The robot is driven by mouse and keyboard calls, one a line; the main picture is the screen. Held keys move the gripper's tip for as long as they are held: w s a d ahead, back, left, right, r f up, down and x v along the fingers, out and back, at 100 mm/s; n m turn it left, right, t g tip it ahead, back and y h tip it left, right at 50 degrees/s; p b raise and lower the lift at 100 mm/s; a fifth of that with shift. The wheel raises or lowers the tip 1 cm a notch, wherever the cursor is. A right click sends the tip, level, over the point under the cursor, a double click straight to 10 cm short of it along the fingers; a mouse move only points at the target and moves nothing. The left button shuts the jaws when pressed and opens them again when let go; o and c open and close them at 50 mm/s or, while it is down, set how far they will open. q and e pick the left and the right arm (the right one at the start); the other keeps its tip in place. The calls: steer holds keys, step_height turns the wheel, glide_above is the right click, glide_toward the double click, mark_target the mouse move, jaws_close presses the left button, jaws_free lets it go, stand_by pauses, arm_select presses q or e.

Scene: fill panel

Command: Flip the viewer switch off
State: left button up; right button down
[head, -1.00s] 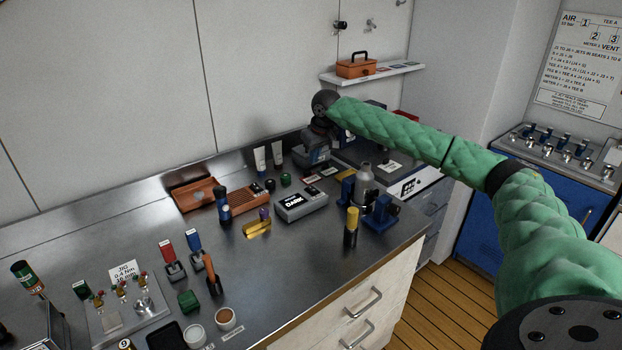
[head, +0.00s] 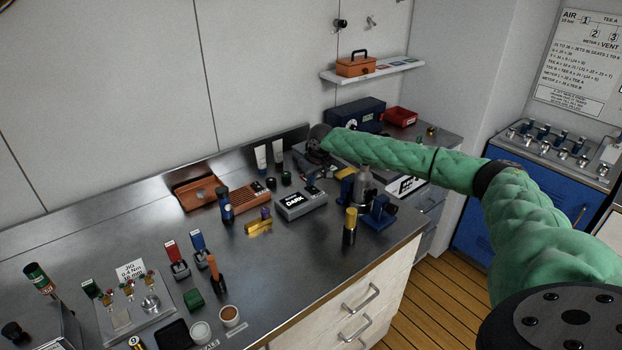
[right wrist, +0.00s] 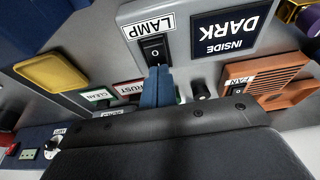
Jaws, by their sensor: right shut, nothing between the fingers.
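The viewer (head: 300,204) is a grey box with a black "INSIDE DARK" panel, standing on the metal bench in the head view. In the right wrist view the viewer (right wrist: 185,60) shows upside down, with a black rocker switch (right wrist: 155,48) beside its "LAMP" label. I cannot tell which way the rocker is set. My right gripper (right wrist: 157,74) is shut and empty; its blue fingertips are at the switch's near edge. I cannot tell whether they touch it. In the head view its fingers are hard to make out by the viewer's far right corner. My left gripper is not in view.
An orange slatted fan unit (right wrist: 280,78) stands next to the viewer. A silver bottle in a blue stand (head: 378,214) and a yellow-capped bottle (head: 350,228) stand to its right. Two white tubes (head: 268,157) stand behind.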

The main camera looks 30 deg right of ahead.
stand_by(0.3)
steer(key=shift+w+f, duration=0.1)
steer(key=shift+f, duration=0.05)
steer(key=shift+s+p, duration=0.8)
steer(key=shift+s, duration=0.05)
